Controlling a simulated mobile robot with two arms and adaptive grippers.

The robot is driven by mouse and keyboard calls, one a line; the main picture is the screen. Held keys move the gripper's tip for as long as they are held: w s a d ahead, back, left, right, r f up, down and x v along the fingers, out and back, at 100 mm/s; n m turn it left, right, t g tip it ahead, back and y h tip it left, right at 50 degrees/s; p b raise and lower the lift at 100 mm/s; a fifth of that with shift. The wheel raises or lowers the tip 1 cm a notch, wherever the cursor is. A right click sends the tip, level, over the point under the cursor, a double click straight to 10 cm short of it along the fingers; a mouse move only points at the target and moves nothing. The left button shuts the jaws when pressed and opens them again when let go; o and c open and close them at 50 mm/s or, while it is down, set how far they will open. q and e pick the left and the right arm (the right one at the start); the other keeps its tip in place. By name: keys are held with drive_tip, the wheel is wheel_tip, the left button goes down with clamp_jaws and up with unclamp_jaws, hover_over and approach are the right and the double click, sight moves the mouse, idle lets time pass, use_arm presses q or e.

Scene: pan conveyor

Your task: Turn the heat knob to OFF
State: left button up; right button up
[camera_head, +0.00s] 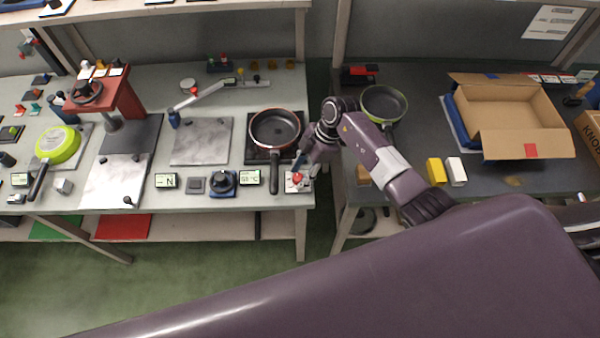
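A small pale control box with a red knob (297,179) sits at the front right corner of the left bench, just right of a display reading about 59 °C (250,177). A larger dark knob on a blue base (222,183) stands left of that display. I cannot tell for certain which is the heat knob, nor read its setting. My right gripper (306,170) is over the red-knob box, its fingers apart and pointing down close to the knob; contact is unclear. A dark pan (275,128) sits on a black hotplate (254,153) behind. My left gripper is out of view.
A green-rimmed pan (384,104) stands on the right bench beside my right arm. An open cardboard box (514,113) and yellow (436,171) and white (457,171) blocks are further right. A gap separates the benches. My purple arm covers the lower right.

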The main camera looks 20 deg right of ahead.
clamp_jaws()
drive_tip(key=shift+w+f+n+g+b, duration=0.15)
drive_tip(key=shift+n+g+b, duration=0.25)
drive_tip(key=shift+n+b, duration=0.75)
drive_tip(key=n+g+h+b, duration=0.1)
drive_tip(key=n+b, duration=0.4)
drive_tip(key=n+g+h+b, duration=0.1)
drive_tip(key=n+h+b, duration=0.1)
drive_tip(key=n+b, duration=0.3)
drive_tip(key=n+g+h+b, duration=0.1)
drive_tip(key=n+b, duration=0.4)
drive_tip(key=b, duration=0.1)
drive_tip(key=shift+w+a+f+n+g, duration=0.1)
drive_tip(key=shift+w+a+n+g, duration=0.1)
drive_tip(key=shift+a+n+g, duration=0.15)
drive_tip(key=n+h+b, duration=0.1)
drive_tip(key=n+b, duration=0.2)
drive_tip(key=shift+h, duration=0.3)
drive_tip(key=shift+a+r+n+h+b, duration=0.15)
drive_tip(key=shift+n+h+b, duration=0.1)
drive_tip(key=shift+n+b, duration=0.4)
drive_tip(key=shift+r+n+h+b, duration=0.1)
drive_tip(key=shift+n+h+b, duration=0.2)
drive_tip(key=shift+n, duration=0.55)
